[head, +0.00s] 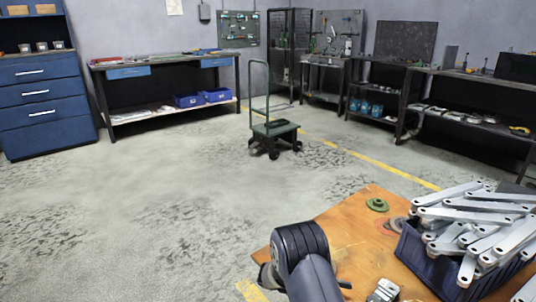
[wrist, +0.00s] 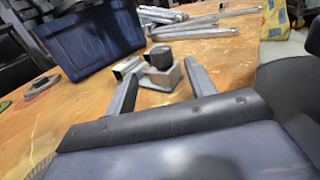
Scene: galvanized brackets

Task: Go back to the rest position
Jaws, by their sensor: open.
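In the wrist view the two fingers of my gripper (wrist: 162,72) stand apart with nothing held between them. Beyond the fingertips a small metal piece with a dark round part (wrist: 160,62) sits on the wooden table top (wrist: 80,108). In the head view my dark arm rises at the table's near left edge, and my gripper cannot be made out there. A dark blue bin (head: 428,270), heaped with galvanized brackets (head: 480,222), stands on the table at the right. The bin also shows in the wrist view (wrist: 90,42).
Loose brackets (wrist: 195,30) lie beyond the metal piece. A green disc (head: 377,205) lies near the table's far edge. A green trolley (head: 274,128) stands on the floor. Workbenches (head: 165,85) and a blue drawer cabinet (head: 40,95) line the walls. The floor at left is clear.

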